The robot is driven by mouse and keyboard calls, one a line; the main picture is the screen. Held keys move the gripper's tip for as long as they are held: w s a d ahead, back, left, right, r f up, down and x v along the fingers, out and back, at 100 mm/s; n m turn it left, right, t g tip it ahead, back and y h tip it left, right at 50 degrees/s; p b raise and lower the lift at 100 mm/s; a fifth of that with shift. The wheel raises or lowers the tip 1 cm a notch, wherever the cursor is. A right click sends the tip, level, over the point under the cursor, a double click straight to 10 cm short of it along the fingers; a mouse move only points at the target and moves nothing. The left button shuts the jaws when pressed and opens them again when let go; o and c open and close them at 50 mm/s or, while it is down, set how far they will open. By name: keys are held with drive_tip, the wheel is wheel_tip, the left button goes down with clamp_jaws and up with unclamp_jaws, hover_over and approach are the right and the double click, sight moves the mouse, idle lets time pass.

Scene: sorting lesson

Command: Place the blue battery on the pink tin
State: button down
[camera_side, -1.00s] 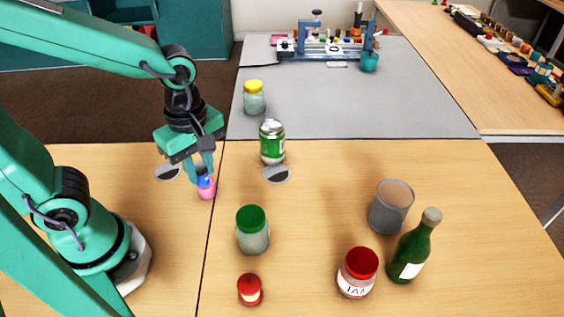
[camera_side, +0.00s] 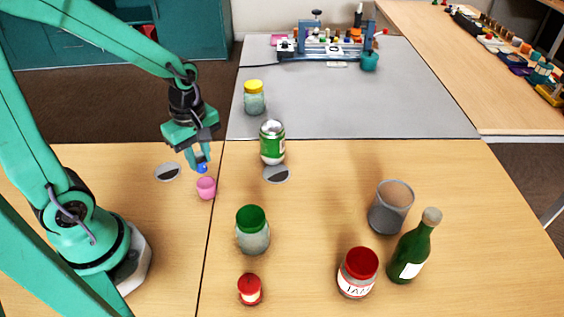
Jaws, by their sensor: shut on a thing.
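The pink tin (camera_side: 206,189) looks like a small cup and stands upright on the left part of the wooden table, near the seam. My gripper (camera_side: 201,167) is just above and slightly left of it in the side view, fingers pointing down. It is shut on the blue battery (camera_side: 202,169), of which only a small blue part shows low between the fingers. The rest of the battery is hidden by the fingers. The battery appears apart from the tin, but its exact height and depth over it cannot be told.
A green-and-silver can (camera_side: 272,143) and a green-lidded jar (camera_side: 252,231) stand right of the tin. A red-lidded small jar (camera_side: 250,290), jam jar (camera_side: 357,273), green bottle (camera_side: 414,248) and grey cup (camera_side: 391,207) stand farther off.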

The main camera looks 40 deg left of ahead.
sight(202, 168)
drive_tip(key=shift+f, duration=0.1)
drive_tip(key=shift+f, duration=1.9)
drive_tip(key=shift+f, duration=0.15)
drive_tip(key=c, duration=1.2)
unclamp_jaws()
drive_tip(key=shift+r, duration=6.15)
drive_tip(key=shift+r, duration=0.1)
